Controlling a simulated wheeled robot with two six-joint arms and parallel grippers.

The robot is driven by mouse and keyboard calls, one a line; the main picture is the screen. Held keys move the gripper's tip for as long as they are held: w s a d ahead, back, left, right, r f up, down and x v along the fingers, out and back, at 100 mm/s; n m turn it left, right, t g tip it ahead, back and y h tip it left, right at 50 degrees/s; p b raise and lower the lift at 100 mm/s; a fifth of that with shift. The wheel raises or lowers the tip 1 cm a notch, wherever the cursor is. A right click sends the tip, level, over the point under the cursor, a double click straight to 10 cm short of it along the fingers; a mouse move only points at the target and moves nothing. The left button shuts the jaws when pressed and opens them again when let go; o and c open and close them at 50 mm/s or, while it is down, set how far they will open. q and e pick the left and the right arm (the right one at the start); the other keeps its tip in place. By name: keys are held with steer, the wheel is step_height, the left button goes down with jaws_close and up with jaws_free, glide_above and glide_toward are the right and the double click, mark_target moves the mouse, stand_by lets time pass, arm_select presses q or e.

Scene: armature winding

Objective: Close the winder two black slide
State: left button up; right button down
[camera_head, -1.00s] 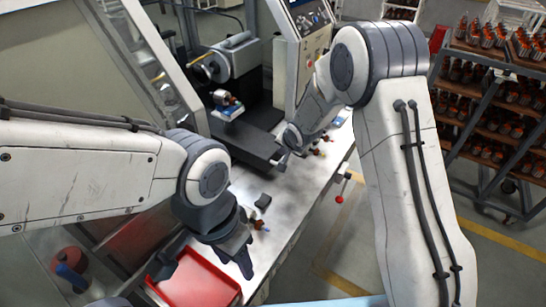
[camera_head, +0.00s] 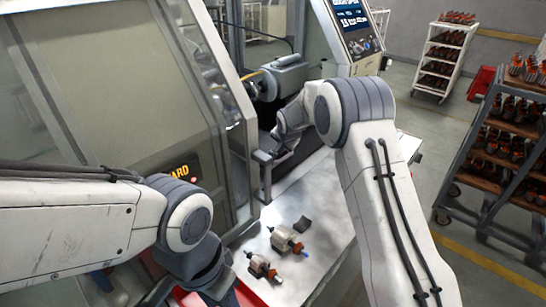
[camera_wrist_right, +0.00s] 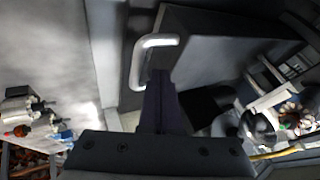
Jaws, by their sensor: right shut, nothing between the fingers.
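The winder's black slide (camera_head: 296,161) shows in the head view as a dark slab at the machine's opening, partly hidden behind my right arm. In the right wrist view, a dark block (camera_wrist_right: 215,48) with a pale bent handle (camera_wrist_right: 150,48) is in front of my right gripper (camera_wrist_right: 162,92). The fingers are shut and empty, with their tips just below the handle; I cannot tell whether they touch. My left gripper (camera_head: 220,288) is low at the bottom edge, its fingers mostly cut off.
A red tray (camera_head: 246,296) is partly hidden beside my left gripper. The winder's glass door (camera_head: 190,110) stands at left. A loaded rack (camera_head: 497,150) stands at right.

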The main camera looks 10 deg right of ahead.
arm_select(q)
steer(key=shift+s+a, duration=0.1)
steer(key=shift+a, duration=0.15)
arm_select(e)
steer(key=shift+w+a+r, duration=0.15)
steer(key=shift+w+a, duration=0.1)
steer(key=shift+a+r, duration=0.1)
steer(key=shift+r, duration=0.05)
arm_select(q)
steer(key=shift+s+d+r+p, duration=0.15)
steer(key=shift+s+r+p, duration=0.6)
steer(key=shift+s+p, duration=0.1)
arm_select(e)
steer(key=v, duration=0.9)
steer(key=shift+s+d+r, duration=0.15)
steer(key=shift+s+d, duration=0.15)
steer(key=shift+s, duration=0.15)
